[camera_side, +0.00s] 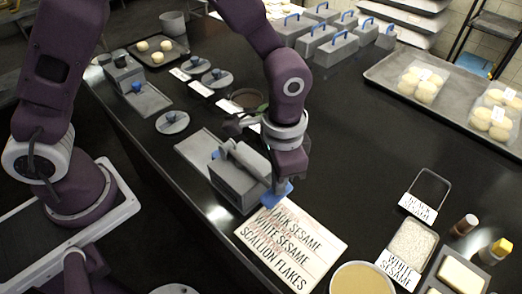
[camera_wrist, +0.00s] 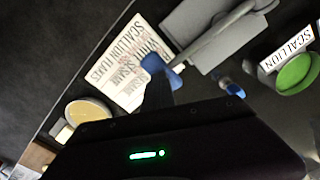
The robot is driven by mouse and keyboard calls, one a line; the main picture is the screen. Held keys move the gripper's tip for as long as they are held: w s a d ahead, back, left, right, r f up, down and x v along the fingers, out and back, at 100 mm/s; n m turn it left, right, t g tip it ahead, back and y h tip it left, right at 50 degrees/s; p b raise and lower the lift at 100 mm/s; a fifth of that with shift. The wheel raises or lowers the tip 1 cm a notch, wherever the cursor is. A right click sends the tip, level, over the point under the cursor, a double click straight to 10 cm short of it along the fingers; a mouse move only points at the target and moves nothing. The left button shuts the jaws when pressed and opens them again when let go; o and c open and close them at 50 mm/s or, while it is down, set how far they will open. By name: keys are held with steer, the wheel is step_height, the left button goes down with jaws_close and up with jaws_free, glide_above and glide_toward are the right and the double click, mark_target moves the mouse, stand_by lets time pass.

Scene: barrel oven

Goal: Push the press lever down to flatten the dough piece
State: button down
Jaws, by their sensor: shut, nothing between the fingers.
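The press is a grey block (camera_side: 238,182) with a sloping grey lever that ends in a blue handle (camera_side: 279,193). In the wrist view the press (camera_wrist: 205,30) is at the top, and its lever runs down-left to the blue handle (camera_wrist: 153,63). My gripper (camera_side: 284,182) is shut and empty, fingers pointing down at the blue handle. In the wrist view the dark fingertips (camera_wrist: 158,84) overlap the handle's edge; I cannot tell whether they touch. I cannot see a dough piece at the press; the block and my gripper hide part of that area.
Sesame trays (camera_side: 410,245) are at the right. Grey boxes with blue handles (camera_side: 336,48) stand at the back. The black counter right of my gripper is clear.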

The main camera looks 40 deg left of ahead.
step_height(320, 180, up, 15)
steer(key=a, duration=0.1)
stand_by(1.2)
steer(key=s+a+r+n+t, duration=0.3)
steer(key=s+a+r, duration=0.4)
steer(key=a, duration=0.4)
steer(key=s+a+f+n+t, duration=0.1)
steer(key=s+a+n+t, duration=0.1)
steer(key=s+a, duration=0.3)
steer(key=s+n, duration=0.1)
steer(key=s, duration=0.2)
steer(key=shift+f+t, duration=0.3)
steer(key=shift+f, duration=0.1)
